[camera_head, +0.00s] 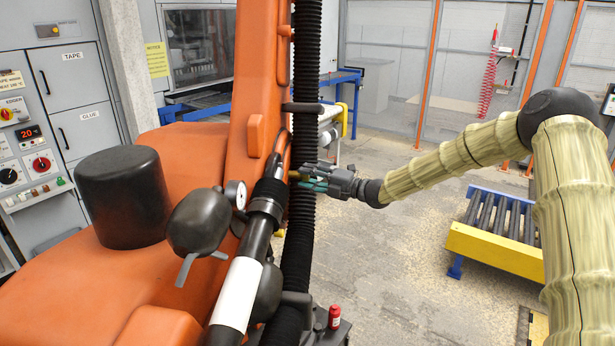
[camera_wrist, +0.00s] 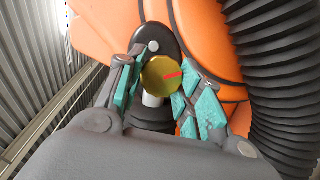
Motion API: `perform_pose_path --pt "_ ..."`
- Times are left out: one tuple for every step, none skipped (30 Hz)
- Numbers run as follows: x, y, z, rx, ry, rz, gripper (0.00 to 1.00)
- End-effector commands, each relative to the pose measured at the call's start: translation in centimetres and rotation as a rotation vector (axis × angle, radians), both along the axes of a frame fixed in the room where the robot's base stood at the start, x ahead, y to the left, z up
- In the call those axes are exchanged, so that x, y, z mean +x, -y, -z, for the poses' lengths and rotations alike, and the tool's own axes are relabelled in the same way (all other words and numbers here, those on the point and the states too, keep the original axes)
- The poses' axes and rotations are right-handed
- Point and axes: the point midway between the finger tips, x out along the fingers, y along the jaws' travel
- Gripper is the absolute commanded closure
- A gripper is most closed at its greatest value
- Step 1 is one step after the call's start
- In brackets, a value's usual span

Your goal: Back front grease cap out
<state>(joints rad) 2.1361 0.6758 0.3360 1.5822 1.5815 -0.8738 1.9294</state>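The front grease cap (camera_wrist: 157,76) is a round brass-coloured cap with a red line pointing right. It sits on a dark rounded housing on the orange machine arm. My gripper (camera_wrist: 158,84) faces it, with teal-padded fingers on either side. A dark gap shows between the left finger and the cap; the right pads appear close to its edge, and contact there is unclear. In the head view my gripper (camera_head: 305,178) reaches in from the right to the orange column, and the cap (camera_head: 293,174) shows only as a small brass spot partly hidden by the fingers.
A black corrugated hose (camera_head: 302,225) runs vertically close beside my gripper. A pressure gauge (camera_head: 236,194) and a dark cylinder with a white band (camera_head: 237,292) stand nearby. A yellow-fronted roller conveyor (camera_head: 495,249) stands at right; floor between is clear.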

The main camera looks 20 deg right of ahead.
Motion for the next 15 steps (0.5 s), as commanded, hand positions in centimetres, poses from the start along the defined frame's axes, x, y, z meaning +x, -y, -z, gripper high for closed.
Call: perform_pose_path --pt "0.47 -0.48 -0.98 0.005 0.013 -0.005 0.88" --pt "0.57 -0.55 -0.95 0.004 0.012 -0.006 0.87" --pt "0.66 -0.60 -0.88 0.005 0.012 -0.006 0.87" --pt "0.70 -0.61 -0.82 0.004 0.011 -0.006 0.87" --pt "0.72 -0.62 -0.77 0.004 0.010 -0.006 0.87" --pt "0.76 -0.63 -0.73 0.004 0.009 -0.005 0.88" --pt "0.76 -0.64 -0.71 0.004 0.009 -0.005 0.88" --pt "0.76 -0.64 -0.69 0.004 0.009 -0.004 0.88" --pt "0.76 -0.64 -0.67 0.003 0.008 -0.004 0.88" --pt "0.75 -0.64 -0.64 0.003 0.008 -0.004 0.88" --pt "0.71 -0.59 -0.62 0.002 0.009 -0.003 0.88" --pt "0.69 -0.58 -0.58 0.002 0.010 -0.003 0.88" --pt "0.68 -0.58 -0.54 0.001 0.012 -0.003 0.88" --pt "0.68 -0.57 -0.50 0.000 0.015 -0.003 0.88" --pt "0.66 -0.56 -0.43 -0.002 0.018 -0.003 0.88"
